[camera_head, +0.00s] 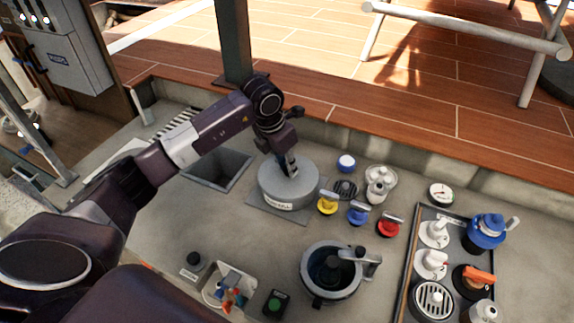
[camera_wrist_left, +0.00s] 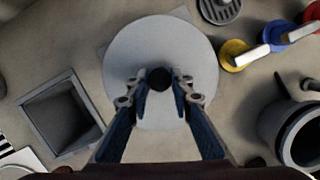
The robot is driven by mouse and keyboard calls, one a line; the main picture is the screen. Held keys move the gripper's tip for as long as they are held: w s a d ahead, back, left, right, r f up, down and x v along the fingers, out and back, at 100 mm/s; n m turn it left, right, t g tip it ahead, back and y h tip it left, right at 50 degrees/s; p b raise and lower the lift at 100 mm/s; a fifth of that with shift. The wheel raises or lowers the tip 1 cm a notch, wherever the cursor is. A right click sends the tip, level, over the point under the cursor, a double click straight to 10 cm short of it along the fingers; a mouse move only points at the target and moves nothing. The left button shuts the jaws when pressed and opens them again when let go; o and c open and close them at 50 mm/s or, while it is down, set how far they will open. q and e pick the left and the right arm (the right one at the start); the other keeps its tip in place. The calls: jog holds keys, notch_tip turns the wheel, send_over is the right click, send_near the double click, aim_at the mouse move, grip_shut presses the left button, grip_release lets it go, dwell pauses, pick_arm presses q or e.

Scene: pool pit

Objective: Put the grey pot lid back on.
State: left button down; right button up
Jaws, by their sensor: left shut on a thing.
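The grey pot lid (camera_head: 274,177) shows as the round top of a short grey drum on a square plate, with a partly readable label on its front. In the left wrist view the lid (camera_wrist_left: 125,60) is a pale grey disc with a black knob (camera_wrist_left: 158,77) at its middle. My left gripper (camera_head: 290,171) reaches down onto it from above. In the left wrist view the gripper's fingers (camera_wrist_left: 159,86) stand on both sides of the knob, shut on it. I cannot tell whether there is a gap under the lid. My right gripper is not in view.
A square pit opening (camera_head: 217,168) lies left of the drum. Yellow (camera_head: 327,203), blue (camera_head: 358,212) and red (camera_head: 389,225) valves stand close on its right. A dark round open housing (camera_head: 331,272) is nearer. A tray (camera_head: 403,290) of fittings is at right.

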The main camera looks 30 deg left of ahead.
pick_arm(q)
jog(key=shift+f+b, duration=0.35)
dwell(0.4)
jog(key=c, duration=1.5)
grip_release()
jog(key=shift+o, duration=0.2)
jog(key=shift+r, duration=0.1)
jog(key=shift+r+p, duration=1.45)
jog(key=shift+r, duration=1)
jog(key=shift+r+p, duration=1.1)
jog(key=shift+r, duration=0.9)
